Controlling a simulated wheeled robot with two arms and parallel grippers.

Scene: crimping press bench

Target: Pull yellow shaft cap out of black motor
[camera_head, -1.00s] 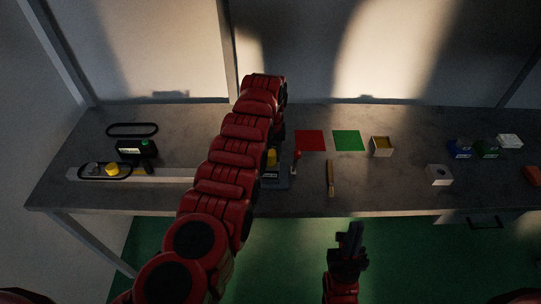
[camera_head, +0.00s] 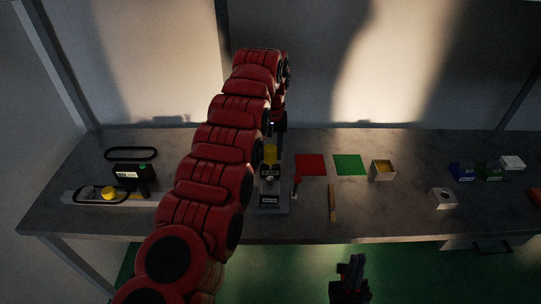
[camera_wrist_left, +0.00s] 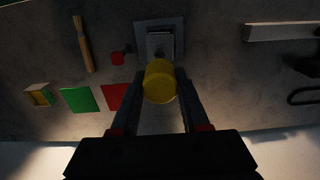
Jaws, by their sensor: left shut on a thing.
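The yellow shaft cap (camera_head: 270,154) shows at the right side of my left arm in the head view. It also shows large in the left wrist view (camera_wrist_left: 160,82), between the two fingers. My left gripper (camera_wrist_left: 161,84) is shut on it. Below the cap in the head view is a dark piece (camera_head: 269,172), probably the black motor, above a grey base (camera_head: 273,209) with a label. I cannot tell whether cap and dark piece still touch. My right gripper (camera_head: 352,265) is in front of the bench, small and dark; its jaw opening is unclear.
A red-handled lever (camera_head: 295,186) stands beside the base. Red (camera_head: 311,165) and green (camera_head: 349,164) squares, an open box (camera_head: 383,170) and a wooden-handled tool (camera_head: 332,203) lie to the right. A black box (camera_head: 133,174) and belts are at left.

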